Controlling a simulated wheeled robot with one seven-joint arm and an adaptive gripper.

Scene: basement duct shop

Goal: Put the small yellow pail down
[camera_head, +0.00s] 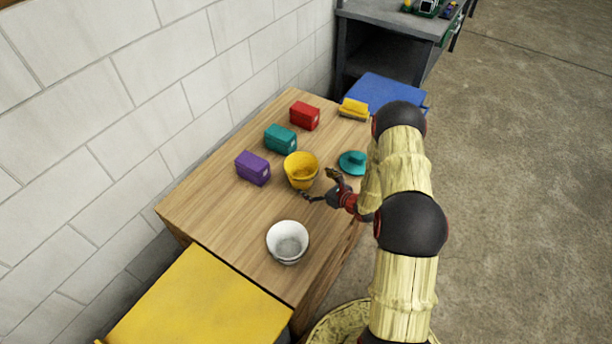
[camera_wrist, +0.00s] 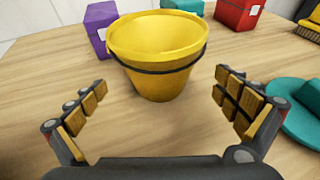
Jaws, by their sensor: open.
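The small yellow pail (camera_head: 301,171) stands upright on the wooden table, with a dark band or handle around its upper side. It also shows in the wrist view (camera_wrist: 157,60), just beyond the fingertips. My gripper (camera_head: 320,186) is open beside the pail, on its right and near side. In the wrist view my gripper's two fingers (camera_wrist: 160,97) are spread wide, with bare table between them. The pail appears clear of both fingers, and nothing is held.
The wooden table (camera_head: 225,210) also bears a white bowl (camera_head: 288,242), purple (camera_head: 253,168), teal (camera_head: 280,139) and red (camera_head: 305,116) boxes, a teal lidlike object (camera_head: 352,163) and a yellow brush (camera_head: 354,109). A block wall runs behind. Free tabletop lies left of the bowl.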

